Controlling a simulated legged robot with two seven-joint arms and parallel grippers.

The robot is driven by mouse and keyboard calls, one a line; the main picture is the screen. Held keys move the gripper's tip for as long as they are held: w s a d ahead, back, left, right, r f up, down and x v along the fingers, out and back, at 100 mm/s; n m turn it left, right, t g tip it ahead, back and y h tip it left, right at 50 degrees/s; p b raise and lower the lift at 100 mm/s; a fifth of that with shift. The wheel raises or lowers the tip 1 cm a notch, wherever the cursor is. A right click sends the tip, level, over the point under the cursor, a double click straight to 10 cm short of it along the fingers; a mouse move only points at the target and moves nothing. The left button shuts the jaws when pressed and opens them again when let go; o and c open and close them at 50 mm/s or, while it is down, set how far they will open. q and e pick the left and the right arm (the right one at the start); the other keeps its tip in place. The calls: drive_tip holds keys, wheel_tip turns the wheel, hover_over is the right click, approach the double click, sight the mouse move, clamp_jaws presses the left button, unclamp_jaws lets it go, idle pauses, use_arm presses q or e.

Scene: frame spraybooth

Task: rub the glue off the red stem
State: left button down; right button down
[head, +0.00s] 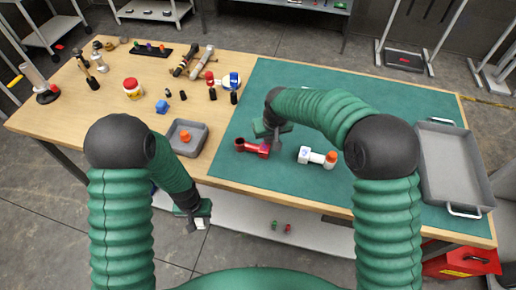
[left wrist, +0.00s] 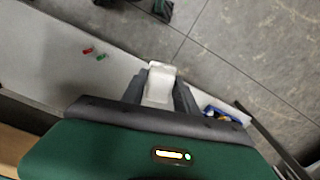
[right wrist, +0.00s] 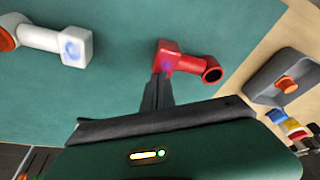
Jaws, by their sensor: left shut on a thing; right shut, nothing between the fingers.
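The red stem (head: 250,147) lies on the green mat (head: 310,90), its hollow round end to the left and its square block end to the right. In the right wrist view the red stem (right wrist: 186,61) shows a bluish-purple smear on its block. My right gripper (head: 276,143) is shut and empty, its fingertips (right wrist: 160,76) right by the block end; I cannot tell whether they touch it. My left gripper (head: 196,223) is shut on a white pad (left wrist: 160,84), off the table's front edge and above the lower shelf.
A white stem (head: 311,156) with an orange end and a blue smear lies right of the red one. A grey tray (head: 203,140) holds an orange part. A larger grey tray (head: 446,130) stands at the right. Tools and small parts crowd the table's back left.

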use_arm(q)
drive_tip(key=shift+f, duration=0.15)
use_arm(e)
drive_tip(key=shift+f, duration=0.25)
use_arm(q)
drive_tip(key=shift+a, duration=0.1)
use_arm(e)
drive_tip(key=shift+a, duration=0.15)
